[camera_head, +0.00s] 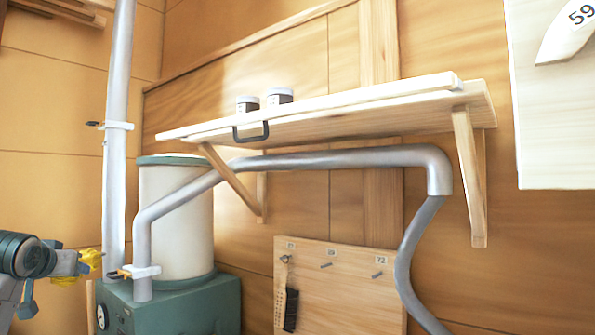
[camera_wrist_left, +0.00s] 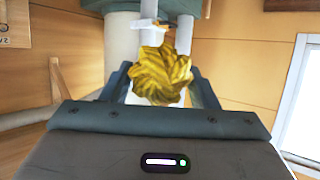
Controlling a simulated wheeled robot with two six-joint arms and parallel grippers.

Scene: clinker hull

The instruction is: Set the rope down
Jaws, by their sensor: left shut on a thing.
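The rope is a yellow twisted bundle (camera_wrist_left: 160,76), seen close up in the left wrist view. My left gripper (camera_wrist_left: 158,92) is shut on it, with a dark finger on each side. In the head view the yellow rope (camera_head: 90,262) shows small at the far left, at the tip of my left gripper (camera_head: 84,263). My right gripper is not in view.
A green machine (camera_head: 175,305) with a cream cylinder (camera_head: 178,220) stands near the left gripper. Grey pipes (camera_head: 118,180) rise beside it, with clamps. A wooden shelf (camera_head: 400,112) holds two jars (camera_head: 248,104). A pegboard (camera_head: 345,295) hangs below, with a brush (camera_head: 290,310).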

